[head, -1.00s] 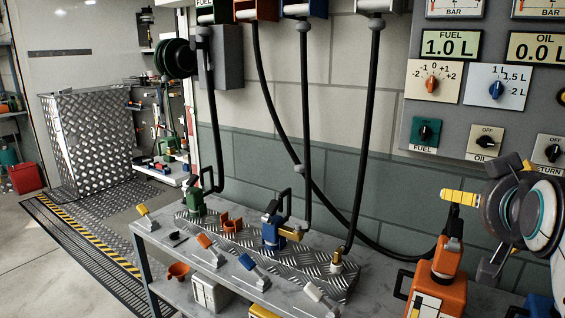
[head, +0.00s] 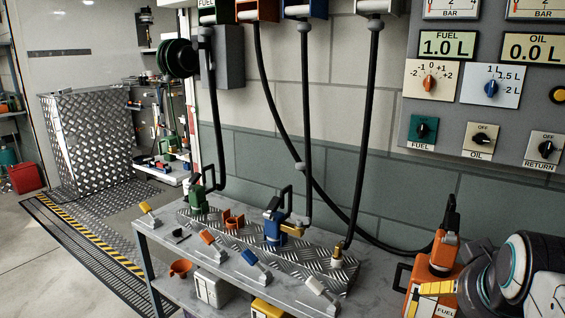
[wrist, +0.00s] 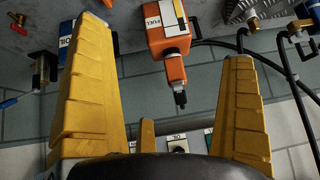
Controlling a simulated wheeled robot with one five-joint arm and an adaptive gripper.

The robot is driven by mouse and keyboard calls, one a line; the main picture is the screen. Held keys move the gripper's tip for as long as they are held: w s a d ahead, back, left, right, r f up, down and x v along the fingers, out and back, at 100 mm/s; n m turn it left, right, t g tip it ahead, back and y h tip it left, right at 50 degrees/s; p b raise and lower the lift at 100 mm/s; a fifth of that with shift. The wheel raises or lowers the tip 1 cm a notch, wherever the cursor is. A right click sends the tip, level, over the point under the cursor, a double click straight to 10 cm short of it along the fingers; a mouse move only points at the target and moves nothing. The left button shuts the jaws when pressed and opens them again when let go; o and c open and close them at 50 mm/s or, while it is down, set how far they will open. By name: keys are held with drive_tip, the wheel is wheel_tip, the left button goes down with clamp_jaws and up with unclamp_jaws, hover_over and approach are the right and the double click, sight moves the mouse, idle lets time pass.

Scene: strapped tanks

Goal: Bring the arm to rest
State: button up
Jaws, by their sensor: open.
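My gripper (wrist: 163,45) is open, with its two yellow fingers wide apart and nothing between them that they touch. In the head view my gripper (head: 432,290) is at the lower right, in front of the orange fuel tank (head: 443,250).
A metal bench (head: 150,235) along the wall carries a green fitting (head: 198,203), a blue fitting (head: 273,230) and several coloured-handled pieces. Black hoses (head: 307,110) hang above it. A control panel (head: 480,110) is at upper right. Floor at left is open.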

drive_tip(key=s+a+f+n+g+y+p, duration=0.2)
drive_tip(key=s+a+f+g+y+p, duration=0.1)
drive_tip(key=s+a+f, duration=0.4)
drive_tip(key=s+a+r+n+y+p, duration=0.1)
drive_tip(key=a+n+p, duration=0.3)
drive_tip(key=a, duration=0.3)
drive_tip(key=shift+a+g, duration=0.3)
drive_tip(key=shift+a, duration=0.05)
